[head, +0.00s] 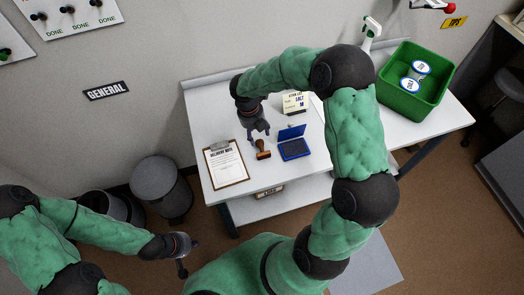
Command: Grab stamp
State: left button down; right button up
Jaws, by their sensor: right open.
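A stamp (263,151) with a dark handle and brown base stands on the white table, between the clipboard and the ink pad. My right gripper (258,134) is open and points down just above the stamp, its fingers close to the handle. I cannot tell whether they touch it. An open blue ink pad (294,149) with its lid raised lies right of the stamp. A clipboard with a delivery note (226,163) lies on the left of the table. My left gripper (185,258) hangs low at the left, away from the table; its finger gap is unclear.
A small card box (294,103) stands behind the ink pad. A green bin (412,84) with round containers and a spray bottle (370,32) stand at the right back. A grey trash can (161,183) is on the floor left of the white table (263,185).

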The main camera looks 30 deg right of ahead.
aim_at(259, 141)
jog(key=f, duration=0.1)
jog(key=f+b, duration=0.1)
jog(key=f, duration=0.1)
jog(key=s+f+b, duration=0.1)
jog(key=f, duration=0.1)
jog(key=shift+d, duration=0.25)
grip_shut()
